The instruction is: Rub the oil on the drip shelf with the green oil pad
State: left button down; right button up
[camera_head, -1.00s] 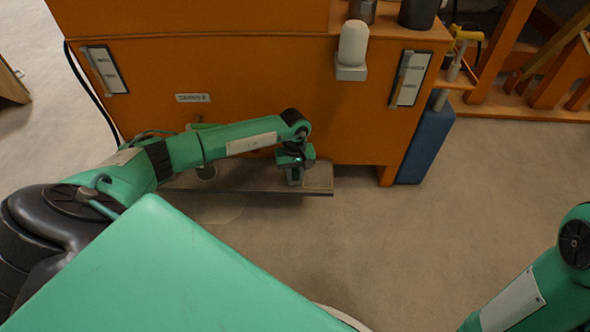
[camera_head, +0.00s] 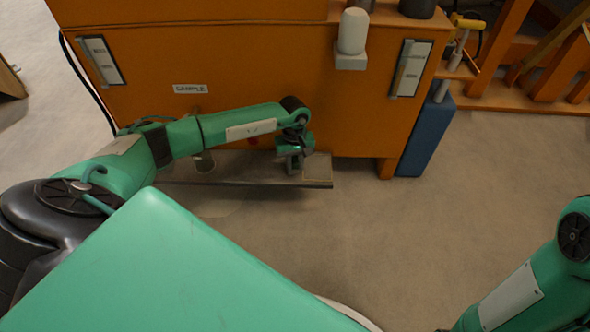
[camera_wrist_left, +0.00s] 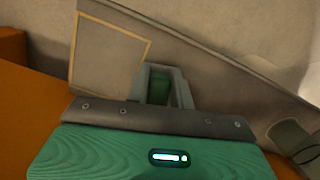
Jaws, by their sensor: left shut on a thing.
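The drip shelf (camera_head: 236,181) is a low grey ledge at the foot of the orange machine; it also fills the upper part of the left wrist view (camera_wrist_left: 219,78). A thin yellowish outline (camera_wrist_left: 108,50) marks a square on its end. My left gripper (camera_head: 291,165) is over the shelf beside that square. In the left wrist view the gripper (camera_wrist_left: 164,88) is shut on the green oil pad (camera_wrist_left: 182,92), of which only a strip shows between the fingers. Whether the pad touches the shelf I cannot tell. I make out no distinct oil patch. My right gripper is out of view.
The orange machine (camera_head: 250,75) stands directly behind the shelf. A white cylinder on a bracket (camera_head: 352,35) sticks out from its front. A blue container (camera_head: 427,137) stands at its right. The floor (camera_head: 400,240) is clear.

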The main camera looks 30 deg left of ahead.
pick_arm(q)
jog(key=shift+a+f, duration=0.1)
jog(key=shift+a, duration=0.05)
jog(key=shift+r+p, duration=0.55)
jog(key=shift+p, duration=0.05)
jog(key=shift+r+p, duration=1.55)
jog(key=shift+r, duration=0.9)
jog(key=shift+r+p, duration=1.1)
jog(key=shift+r, duration=0.45)
